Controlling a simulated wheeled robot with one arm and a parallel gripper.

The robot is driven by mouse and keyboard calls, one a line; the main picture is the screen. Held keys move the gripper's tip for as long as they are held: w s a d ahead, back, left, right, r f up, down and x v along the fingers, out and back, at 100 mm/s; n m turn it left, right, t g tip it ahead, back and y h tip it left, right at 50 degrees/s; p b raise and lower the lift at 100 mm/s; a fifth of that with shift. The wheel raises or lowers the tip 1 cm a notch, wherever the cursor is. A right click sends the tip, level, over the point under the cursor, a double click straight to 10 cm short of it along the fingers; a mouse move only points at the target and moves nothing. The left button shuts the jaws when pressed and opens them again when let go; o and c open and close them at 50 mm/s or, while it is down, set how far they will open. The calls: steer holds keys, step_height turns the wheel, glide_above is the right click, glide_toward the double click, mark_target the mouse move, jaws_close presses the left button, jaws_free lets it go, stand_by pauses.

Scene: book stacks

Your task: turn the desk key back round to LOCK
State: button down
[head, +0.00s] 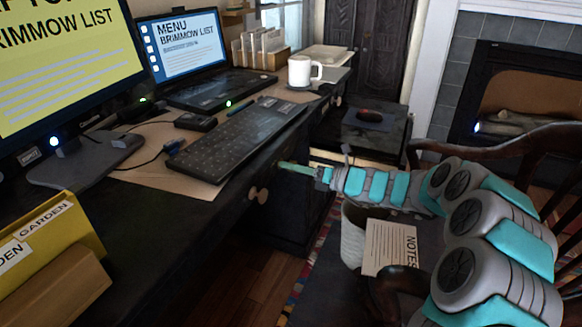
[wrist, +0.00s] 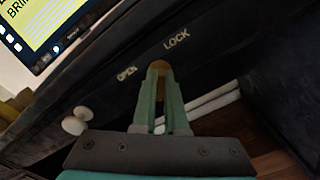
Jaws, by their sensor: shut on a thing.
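The desk key (wrist: 159,67) shows in the wrist view as a brass-coloured bit between my fingertips, at the dark desk front. My gripper (wrist: 160,82) is shut on it; the fingers hide most of the key, so I cannot tell its exact angle. The white word LOCK (wrist: 176,40) is above and to the right of the fingertips. The word OPEN (wrist: 126,73) is to their left. In the head view my gripper (head: 296,168) reaches left to the front of the dark desk (head: 150,240); the key is too small to make out there.
A keyboard (head: 235,140), a laptop (head: 210,90) and a white mug (head: 303,70) stand on the desk. A wooden chair (head: 500,155) and a NOTES paper (head: 390,248) are close to my arm.

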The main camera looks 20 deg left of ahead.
stand_by(0.5)
steer(key=c, duration=1)
jaws_free()
steer(key=shift+o, duration=0.2)
steer(key=shift+d, duration=0.1)
steer(key=d, duration=0.7)
steer(key=shift+s+d+b, duration=0.3)
